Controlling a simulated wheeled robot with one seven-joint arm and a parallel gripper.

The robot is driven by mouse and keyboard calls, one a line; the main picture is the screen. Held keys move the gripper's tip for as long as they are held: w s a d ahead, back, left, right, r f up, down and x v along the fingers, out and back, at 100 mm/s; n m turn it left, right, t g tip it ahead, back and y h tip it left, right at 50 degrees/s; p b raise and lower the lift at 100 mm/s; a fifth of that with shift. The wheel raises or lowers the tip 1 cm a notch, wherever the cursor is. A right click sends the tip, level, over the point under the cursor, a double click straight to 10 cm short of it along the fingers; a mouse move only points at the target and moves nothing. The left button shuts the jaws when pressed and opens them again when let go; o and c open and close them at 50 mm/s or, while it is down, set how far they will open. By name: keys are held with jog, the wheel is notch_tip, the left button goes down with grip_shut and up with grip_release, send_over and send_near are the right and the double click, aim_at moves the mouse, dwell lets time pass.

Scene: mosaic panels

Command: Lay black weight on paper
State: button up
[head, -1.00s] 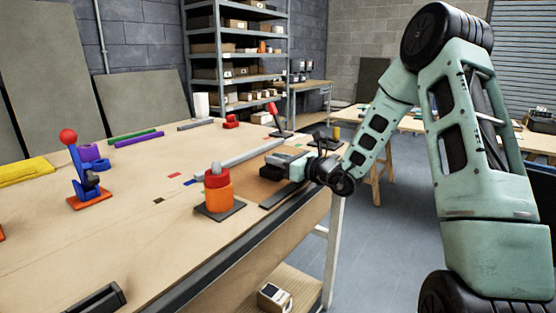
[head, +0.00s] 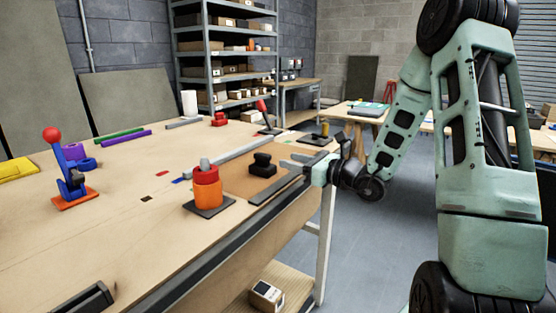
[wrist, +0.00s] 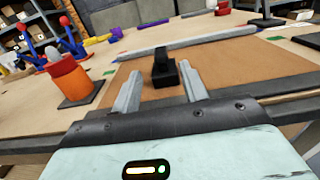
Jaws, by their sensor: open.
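The black weight (head: 263,162) is a small dark block with a knob-like handle. It stands upright on the brown paper (head: 236,187) near the table's front right edge. In the wrist view the black weight (wrist: 163,72) is just beyond my fingertips, with brown paper (wrist: 219,62) around it. My gripper (head: 296,162) is open and empty, to the right of the weight and apart from it. In the wrist view both fingers of my gripper (wrist: 160,88) show with a clear gap between them.
An orange and red bottle (head: 207,188) stands on a dark pad left of the paper. A long grey bar (head: 233,157) lies along the paper's far side. A blue lever clamp with a red ball (head: 68,170) stands further left. The table between them is largely clear.

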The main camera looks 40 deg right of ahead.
jog(key=shift+v, duration=1.55)
